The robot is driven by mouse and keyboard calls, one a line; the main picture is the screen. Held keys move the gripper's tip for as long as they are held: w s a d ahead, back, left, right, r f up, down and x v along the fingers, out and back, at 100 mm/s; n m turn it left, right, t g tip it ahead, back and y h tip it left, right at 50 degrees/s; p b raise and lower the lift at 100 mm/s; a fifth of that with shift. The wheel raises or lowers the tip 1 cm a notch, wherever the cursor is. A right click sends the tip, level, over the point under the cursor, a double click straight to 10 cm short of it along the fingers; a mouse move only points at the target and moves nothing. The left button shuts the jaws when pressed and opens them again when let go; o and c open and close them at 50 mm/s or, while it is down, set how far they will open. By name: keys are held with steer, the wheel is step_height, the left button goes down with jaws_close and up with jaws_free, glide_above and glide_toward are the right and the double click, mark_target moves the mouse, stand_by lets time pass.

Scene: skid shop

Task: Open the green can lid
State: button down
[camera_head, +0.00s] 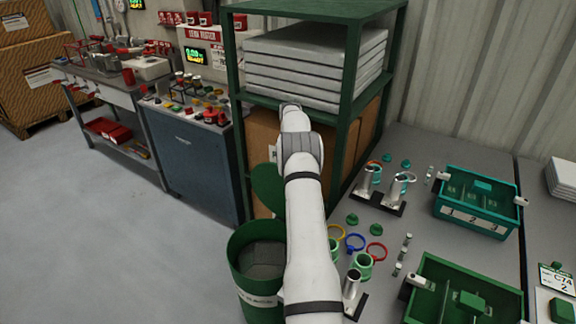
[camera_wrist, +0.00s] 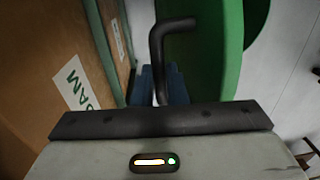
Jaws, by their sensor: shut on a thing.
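The green can (camera_head: 243,285) stands on the floor left of my arm, and its dark interior shows from above. Its green lid (camera_head: 266,187) stands raised, roughly upright, behind the can's mouth; my arm hides its right part. In the wrist view the lid (camera_wrist: 205,75) is a green panel with a bent black handle (camera_wrist: 157,60) in front of it. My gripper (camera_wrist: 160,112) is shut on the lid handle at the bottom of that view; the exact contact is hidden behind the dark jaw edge. In the head view my arm hides the gripper.
A green shelf rack (camera_head: 350,75) with cardboard boxes (camera_head: 262,145) stands close behind the lid. A grey bench (camera_head: 430,225) with green bins, rings and metal cylinders is on the right. Open floor (camera_head: 110,240) lies on the left.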

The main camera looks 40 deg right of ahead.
steer(key=shift+a+f, duration=0.2)
steer(key=shift+f, duration=0.25)
steer(key=c, duration=1.8)
jaws_free()
steer(key=shift+f, duration=0.1)
steer(key=shift+o, duration=0.8)
steer(key=shift+w+d, duration=0.1)
steer(key=shift+w, duration=0.15)
steer(key=shift+o, duration=0.8)
steer(key=shift+s+r, duration=0.15)
steer(key=shift+r, duration=0.1)
steer(key=shift+d+r, duration=0.2)
steer(key=shift+r, duration=1.75)
steer(key=shift+d+r, duration=0.15)
steer(key=shift+r, duration=1.75)
